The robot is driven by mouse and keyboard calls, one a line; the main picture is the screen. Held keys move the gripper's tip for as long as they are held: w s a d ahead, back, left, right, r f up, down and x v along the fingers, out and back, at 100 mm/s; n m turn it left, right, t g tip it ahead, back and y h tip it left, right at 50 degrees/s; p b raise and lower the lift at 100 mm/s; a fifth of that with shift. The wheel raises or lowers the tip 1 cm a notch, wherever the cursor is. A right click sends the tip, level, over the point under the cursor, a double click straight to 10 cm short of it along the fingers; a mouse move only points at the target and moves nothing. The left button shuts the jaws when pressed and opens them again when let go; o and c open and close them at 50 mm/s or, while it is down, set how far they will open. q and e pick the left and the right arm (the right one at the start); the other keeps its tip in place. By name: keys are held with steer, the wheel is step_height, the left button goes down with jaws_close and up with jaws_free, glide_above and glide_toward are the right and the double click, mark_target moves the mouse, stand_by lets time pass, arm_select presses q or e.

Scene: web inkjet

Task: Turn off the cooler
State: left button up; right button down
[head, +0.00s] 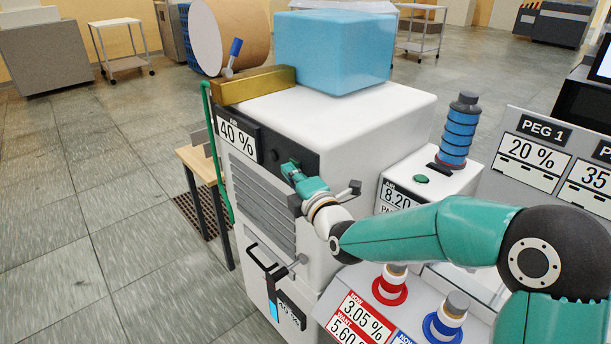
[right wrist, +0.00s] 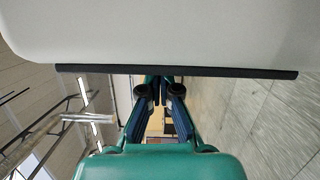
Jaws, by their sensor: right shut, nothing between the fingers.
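The cooler is most likely the large white cabinet (head: 345,120) in the middle of the head view. Its front has a "40 %" display (head: 238,138) and a dark panel (head: 300,155) with a small round dark knob (head: 275,155). My right gripper (head: 289,170) is shut and empty, its tips at the dark panel just right of the knob. I cannot tell whether it touches the panel. In the right wrist view the two fingers (right wrist: 160,92) are close together below a white surface with a dark strip (right wrist: 180,71). My left gripper is not in view.
A blue block (head: 335,50), a brass bar (head: 255,86) and a large brown roll (head: 240,35) sit on or behind the cabinet top. A black handle (head: 265,258) juts out below. A console with red (head: 389,290) and blue (head: 442,328) knobs stands right. Floor at left is clear.

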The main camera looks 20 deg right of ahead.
steer(key=shift+d, duration=0.1)
steer(key=s+a+b, duration=0.2)
steer(key=s+b, duration=0.1)
steer(key=s, duration=0.8)
steer(key=shift+s+a+r, duration=0.15)
steer(key=shift+s+r, duration=0.05)
steer(key=shift+r, duration=0.15)
